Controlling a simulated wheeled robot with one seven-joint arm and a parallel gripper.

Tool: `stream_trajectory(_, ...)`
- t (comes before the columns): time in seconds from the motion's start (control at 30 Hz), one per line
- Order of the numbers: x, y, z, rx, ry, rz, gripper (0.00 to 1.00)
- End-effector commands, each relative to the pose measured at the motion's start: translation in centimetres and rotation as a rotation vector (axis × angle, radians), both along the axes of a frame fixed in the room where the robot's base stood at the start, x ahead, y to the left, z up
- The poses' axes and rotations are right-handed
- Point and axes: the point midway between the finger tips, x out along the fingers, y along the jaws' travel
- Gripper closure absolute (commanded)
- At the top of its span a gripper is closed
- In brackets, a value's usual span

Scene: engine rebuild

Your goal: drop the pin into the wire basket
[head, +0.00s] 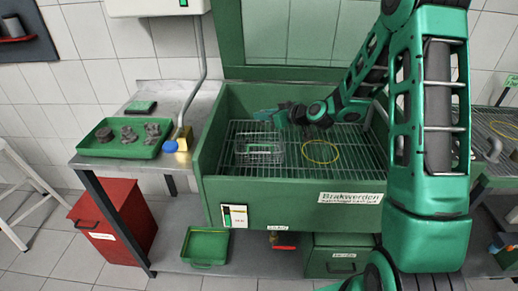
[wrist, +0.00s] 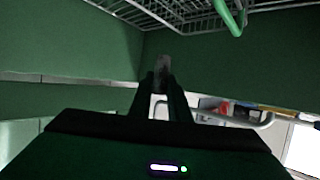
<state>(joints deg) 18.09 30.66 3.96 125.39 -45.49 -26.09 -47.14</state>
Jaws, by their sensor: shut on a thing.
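The wire basket (head: 262,154) stands on the grate at the left of the green wash bench. My gripper (head: 262,115) is above and behind the basket in the head view, near the back left of the bench. In the wrist view my gripper (wrist: 162,72) is shut on a small grey piece, seemingly the pin (wrist: 162,64), held between the fingertips. The pin is too small to make out in the head view. The wrist view is dark, and wire mesh shows at its top.
A yellow ring (head: 320,152) lies on the grate (head: 350,165) right of the basket. The green bench walls (head: 207,160) enclose the grate. A green tray (head: 98,150) with grey parts and a blue-capped item (head: 170,146) are on the left side table. A red bin (head: 112,222) stands below.

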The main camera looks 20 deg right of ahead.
Motion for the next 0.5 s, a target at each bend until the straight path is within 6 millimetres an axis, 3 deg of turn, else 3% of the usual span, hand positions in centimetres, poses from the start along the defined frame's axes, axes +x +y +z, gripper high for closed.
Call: stream_trajectory(0.5,0.0,0.1,-4.9,0.001,0.002,0.001,1.0)
